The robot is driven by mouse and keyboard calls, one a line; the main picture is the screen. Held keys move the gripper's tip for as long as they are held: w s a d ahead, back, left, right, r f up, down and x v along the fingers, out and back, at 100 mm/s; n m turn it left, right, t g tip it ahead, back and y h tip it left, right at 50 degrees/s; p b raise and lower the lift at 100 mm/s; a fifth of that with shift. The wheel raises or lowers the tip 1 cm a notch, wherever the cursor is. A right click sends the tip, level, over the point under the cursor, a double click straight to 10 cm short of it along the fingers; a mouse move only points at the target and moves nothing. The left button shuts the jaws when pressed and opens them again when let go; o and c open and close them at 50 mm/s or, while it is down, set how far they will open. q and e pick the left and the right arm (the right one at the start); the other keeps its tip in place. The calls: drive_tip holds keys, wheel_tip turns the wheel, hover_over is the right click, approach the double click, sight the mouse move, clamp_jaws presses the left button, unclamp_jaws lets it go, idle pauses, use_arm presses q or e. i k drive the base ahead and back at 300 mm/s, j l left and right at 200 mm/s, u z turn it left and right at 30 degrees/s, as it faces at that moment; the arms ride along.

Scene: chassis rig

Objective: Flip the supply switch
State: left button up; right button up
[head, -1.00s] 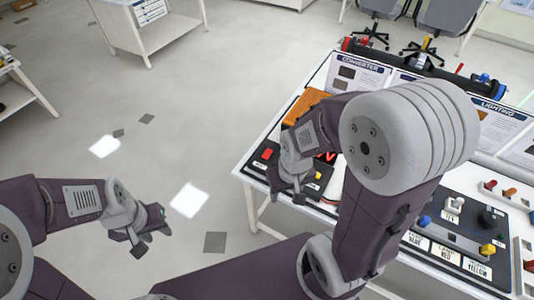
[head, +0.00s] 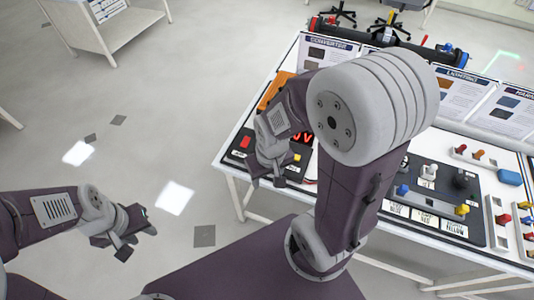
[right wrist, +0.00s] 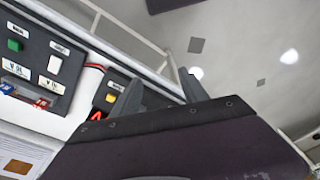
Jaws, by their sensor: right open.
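I cannot pick out the supply switch for certain, because the small labels are unreadable. A dark control panel (head: 236,157) at the table's left end carries a red switch (head: 245,141), a red lit display (head: 302,138) and a yellow knob (head: 297,157). My right gripper (head: 267,182) is open and empty over this panel's front edge, hiding its middle. In the right wrist view its fingers (right wrist: 160,96) stand apart beside a yellow knob (right wrist: 112,97). My left gripper (head: 137,241) is open and empty over the floor, away from the table.
In the right wrist view, another dark panel holds a green button (right wrist: 14,45) and a white switch (right wrist: 55,63). An orange block (head: 275,91) lies behind the left panel. A second panel (head: 438,205) with coloured knobs stands right of my right arm. Upright boards (head: 325,50) line the back.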

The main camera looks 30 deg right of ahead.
sight(245, 142)
drive_tip(key=i+j+z, duration=1.05)
drive_tip(key=j+z, duration=0.15)
drive_tip(key=j, duration=0.2)
